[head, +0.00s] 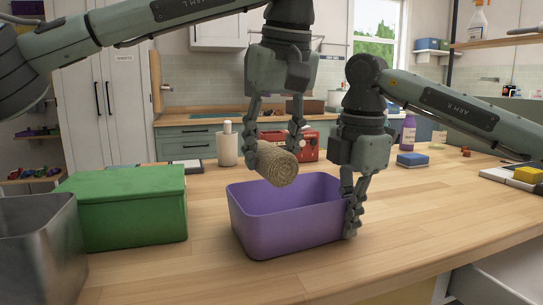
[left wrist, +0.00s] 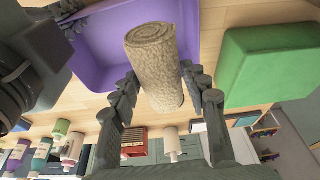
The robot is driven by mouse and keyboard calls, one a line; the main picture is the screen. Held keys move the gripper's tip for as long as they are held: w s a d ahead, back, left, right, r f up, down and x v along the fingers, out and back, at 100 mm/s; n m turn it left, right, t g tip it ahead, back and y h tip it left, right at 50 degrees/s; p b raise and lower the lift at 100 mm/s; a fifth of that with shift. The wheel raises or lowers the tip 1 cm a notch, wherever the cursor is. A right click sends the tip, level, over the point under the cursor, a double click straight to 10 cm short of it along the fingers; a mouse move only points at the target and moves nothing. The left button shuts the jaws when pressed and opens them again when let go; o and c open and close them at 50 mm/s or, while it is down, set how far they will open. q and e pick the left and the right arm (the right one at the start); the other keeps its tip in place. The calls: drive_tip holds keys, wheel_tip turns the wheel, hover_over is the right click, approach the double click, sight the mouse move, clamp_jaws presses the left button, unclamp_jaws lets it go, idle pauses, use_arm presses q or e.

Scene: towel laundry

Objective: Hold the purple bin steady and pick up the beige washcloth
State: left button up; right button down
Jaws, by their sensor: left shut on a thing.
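The beige washcloth (head: 277,167) is rolled into a cylinder. My left gripper (head: 275,150) is shut on it and holds it in the air above the back of the purple bin (head: 290,222). In the left wrist view the washcloth (left wrist: 155,65) sits between the two fingers (left wrist: 152,95), with the bin (left wrist: 110,45) behind it. The bin stands upright on the table and the part of its inside that shows looks empty. My right gripper (head: 352,212) is at the bin's right end, its fingers close together against the wall; whether they clamp it is unclear.
A green lidded box (head: 125,210) stands left of the bin, with a grey metal container (head: 40,245) in front of it. A white bottle (head: 227,147) and a red radio (head: 308,147) stand behind. A blue sponge (head: 412,159) lies at the right. The table's front right is clear.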

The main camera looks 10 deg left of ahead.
drive_tip(key=c, duration=1.6)
unclamp_jaws()
drive_tip(key=shift+c, duration=0.2)
